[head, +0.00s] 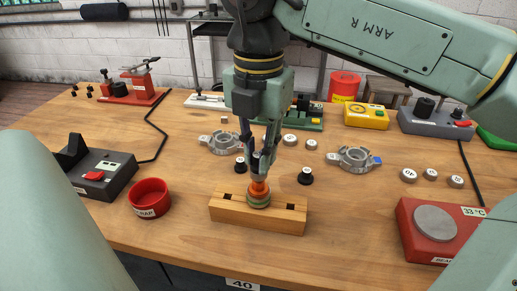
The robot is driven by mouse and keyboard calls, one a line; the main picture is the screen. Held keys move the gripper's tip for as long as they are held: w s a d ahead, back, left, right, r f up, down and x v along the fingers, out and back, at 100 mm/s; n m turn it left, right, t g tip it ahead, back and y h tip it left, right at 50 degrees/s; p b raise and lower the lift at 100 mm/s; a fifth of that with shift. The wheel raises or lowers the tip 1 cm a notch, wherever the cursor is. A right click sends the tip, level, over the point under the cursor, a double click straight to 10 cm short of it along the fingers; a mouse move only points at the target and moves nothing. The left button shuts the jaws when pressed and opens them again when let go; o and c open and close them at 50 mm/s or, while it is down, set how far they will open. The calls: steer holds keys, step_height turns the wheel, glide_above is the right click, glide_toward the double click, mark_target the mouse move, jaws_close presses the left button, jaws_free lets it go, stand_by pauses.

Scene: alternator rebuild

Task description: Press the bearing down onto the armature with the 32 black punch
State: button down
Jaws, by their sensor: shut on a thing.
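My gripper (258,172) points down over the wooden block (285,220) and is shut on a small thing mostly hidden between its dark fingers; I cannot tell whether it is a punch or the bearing. Directly below the fingertips, the armature (259,188), orange over a greenish round body, stands upright at the block. Its top is hidden by the fingers, and I cannot tell whether the held thing touches it. A black punch-like piece (305,176) stands right of the gripper, and another (240,165) stands to its left. Their numbers are unreadable. I cannot pick out the bearing.
A red scrap bowl (150,198) and a grey device (95,173) are at left. Metal housings (357,158) (222,142) lie behind the block. A red heater (438,229) reads 33 °C at right. Several marked discs (408,175) lie nearby. The front table strip is clear.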

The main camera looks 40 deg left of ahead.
stand_by(0.3)
steer(key=shift+r+p, duration=2.25)
steer(key=shift+r, duration=0.75)
steer(key=shift+f, duration=0.15)
